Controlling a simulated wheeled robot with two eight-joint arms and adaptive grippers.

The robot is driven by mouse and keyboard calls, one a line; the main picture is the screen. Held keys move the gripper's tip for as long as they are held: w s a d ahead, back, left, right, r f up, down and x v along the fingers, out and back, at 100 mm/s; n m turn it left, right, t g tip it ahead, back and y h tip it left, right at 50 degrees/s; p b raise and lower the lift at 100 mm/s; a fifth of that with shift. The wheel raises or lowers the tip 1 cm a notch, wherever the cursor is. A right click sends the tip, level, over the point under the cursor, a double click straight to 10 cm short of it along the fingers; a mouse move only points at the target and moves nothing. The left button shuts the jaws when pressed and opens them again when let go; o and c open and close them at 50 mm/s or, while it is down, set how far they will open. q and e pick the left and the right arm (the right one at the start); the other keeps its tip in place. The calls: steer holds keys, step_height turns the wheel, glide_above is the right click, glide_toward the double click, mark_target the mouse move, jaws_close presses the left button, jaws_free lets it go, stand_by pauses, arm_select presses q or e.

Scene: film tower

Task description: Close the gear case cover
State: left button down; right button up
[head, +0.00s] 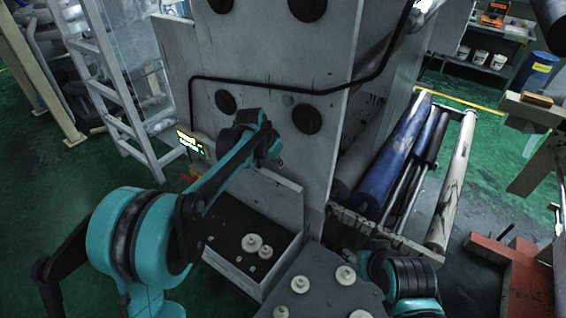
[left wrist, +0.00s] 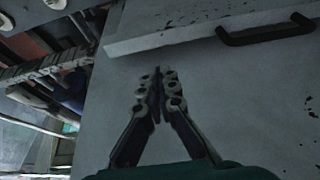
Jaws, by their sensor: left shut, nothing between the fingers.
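The gear case (head: 232,274) is a pale open box at the foot of the tall grey machine in the head view, with white gears (head: 251,243) on its dark floor. A pale panel, which looks like its cover (head: 278,202), stands raised at the back of the box. My left gripper (head: 278,160) is just above the panel's top edge, shut and empty. In the left wrist view its fingers (left wrist: 157,95) are together in front of a grey surface. A pale edge with a black handle (left wrist: 265,30) lies beyond them; contact is not visible.
A grey plate with white knobs (head: 345,275) lies right of the case, beside my right arm. The tall grey machine (head: 265,60) rises behind. Blue and white rollers (head: 400,150) lie to the right. A white ladder (head: 110,90) stands at the left.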

arm_select(q)
glide_above(284, 187)
steer(key=f, duration=0.7)
steer(key=shift+w+f, duration=0.4)
arm_select(e)
steer(key=shift+w, duration=0.1)
